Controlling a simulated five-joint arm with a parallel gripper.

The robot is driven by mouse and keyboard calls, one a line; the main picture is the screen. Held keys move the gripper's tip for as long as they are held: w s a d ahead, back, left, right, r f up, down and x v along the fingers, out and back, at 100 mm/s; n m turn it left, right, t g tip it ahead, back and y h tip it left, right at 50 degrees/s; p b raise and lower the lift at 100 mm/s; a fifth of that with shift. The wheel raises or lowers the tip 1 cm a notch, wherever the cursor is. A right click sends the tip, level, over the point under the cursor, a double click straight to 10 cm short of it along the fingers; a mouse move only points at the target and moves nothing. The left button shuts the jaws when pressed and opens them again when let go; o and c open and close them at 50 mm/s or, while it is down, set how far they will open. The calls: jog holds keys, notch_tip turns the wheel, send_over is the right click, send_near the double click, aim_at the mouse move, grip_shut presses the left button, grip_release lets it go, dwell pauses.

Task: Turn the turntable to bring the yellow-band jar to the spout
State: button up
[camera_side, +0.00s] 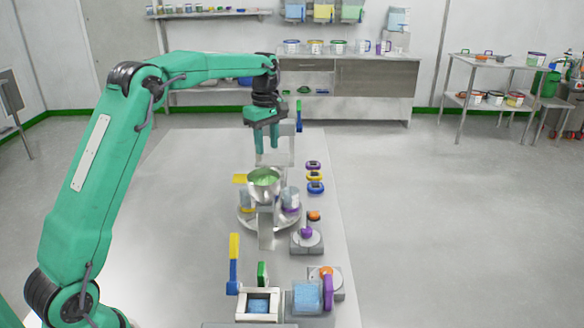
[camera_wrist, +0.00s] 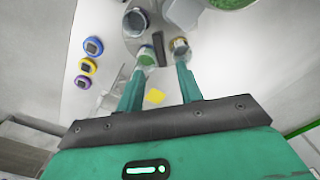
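The round metal turntable (camera_side: 250,222) stands on the bench under a steel hopper (camera_side: 263,176) with green contents. A jar with a yellow band (camera_side: 247,209) sits on the turntable's left side, partly hidden by the hopper. A jar with a purple band (camera_side: 291,200) sits on its right. My gripper (camera_side: 267,148) hangs pointing down behind and above the turntable, apart from it. In the wrist view my gripper (camera_wrist: 163,64) has its two fingers apart with no jar held. The spout is hidden.
Purple, yellow and blue round devices (camera_side: 315,176) line the bench's right edge. A yellow square (camera_side: 239,178) lies left of the hopper. In front stand a blue-and-yellow upright (camera_side: 234,262), a white-framed tray (camera_side: 240,305) and a blue container (camera_side: 306,295). The bench's left side is clear.

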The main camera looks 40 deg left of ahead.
jog(key=shift+f, duration=3.9)
grip_shut()
